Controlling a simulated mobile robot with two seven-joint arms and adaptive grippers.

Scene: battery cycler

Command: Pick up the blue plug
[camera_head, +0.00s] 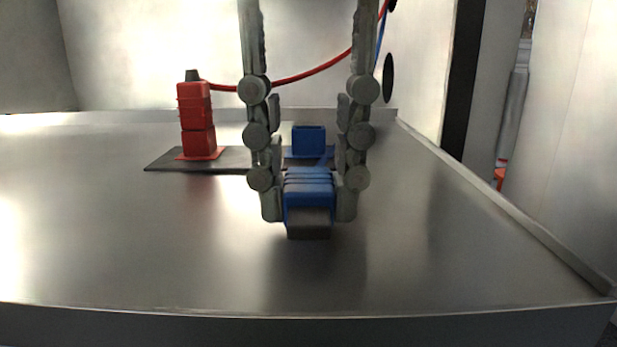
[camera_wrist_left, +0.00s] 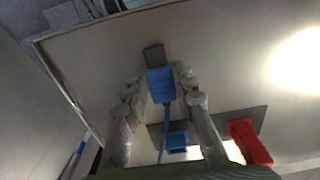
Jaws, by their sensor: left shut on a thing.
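The blue plug (camera_head: 308,196) has a ribbed blue body and a dark grey end that faces the near side. My left gripper (camera_head: 309,205) is shut on it, one finger on each side, in front of the blue socket. In the left wrist view the plug (camera_wrist_left: 160,84) sits between the fingertips (camera_wrist_left: 162,85), with a blue cable running from it. The blue socket (camera_head: 309,141) stands behind the plug on a dark base plate. I cannot tell whether the plug touches the table. My right gripper is not in view.
A red plug (camera_head: 195,104) stands in a red socket (camera_head: 199,143) on the left of the dark base plate (camera_head: 170,160), with a red cable (camera_head: 300,77) running right behind my gripper. The metal table (camera_head: 120,250) is clear in front. A raised rim (camera_head: 500,195) runs along its right side.

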